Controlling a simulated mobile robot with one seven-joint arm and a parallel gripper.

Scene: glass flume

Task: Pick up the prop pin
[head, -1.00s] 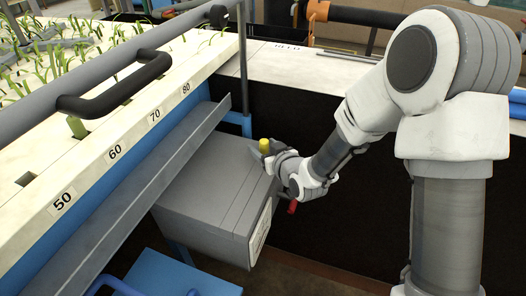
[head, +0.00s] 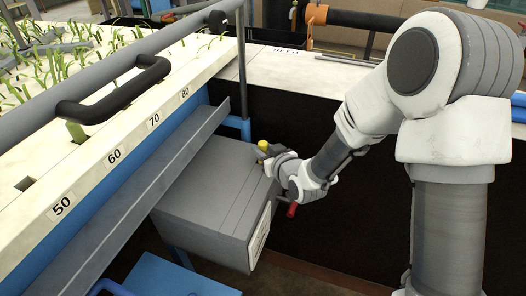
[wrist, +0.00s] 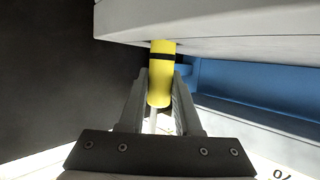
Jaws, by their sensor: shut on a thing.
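The prop pin is a yellow cylinder with a black band, and a thin pale shaft shows below it in the wrist view (wrist: 160,88). In the head view its yellow end (head: 263,146) stands up at the right edge of the grey box top. My gripper (head: 268,157) is at that edge and shut on the pin. In the wrist view both fingers press on the pin from either side. The lower end of the pin is hidden in the head view.
The grey box (head: 205,195) sits under the long flume bench, with a grey metal ledge (head: 140,190) beside it. A dark grey rail (head: 120,80) with a black handle (head: 115,92) runs above the bench. A dark panel (head: 350,230) stands behind my arm.

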